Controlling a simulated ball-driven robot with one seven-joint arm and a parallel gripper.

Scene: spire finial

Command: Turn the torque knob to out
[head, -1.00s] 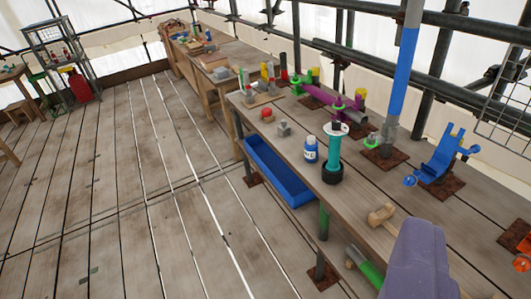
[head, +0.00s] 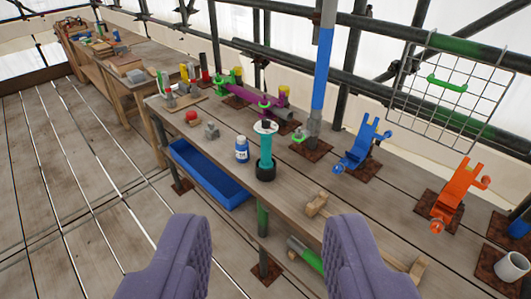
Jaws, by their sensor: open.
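My gripper (head: 267,228) shows at the bottom of the head view as two purple padded fingers, spread wide apart with nothing between them. Beyond it, a teal upright tool (head: 266,150) with a black base and a white collar stands on the wooden workbench (head: 230,170). A small dark top shows above the collar. I cannot tell which part is the torque knob, and no setting marks are readable. The gripper is in front of the bench and apart from the tool.
A blue holder (head: 362,147) and an orange holder (head: 460,195) are to the right. The plank floor left is clear.

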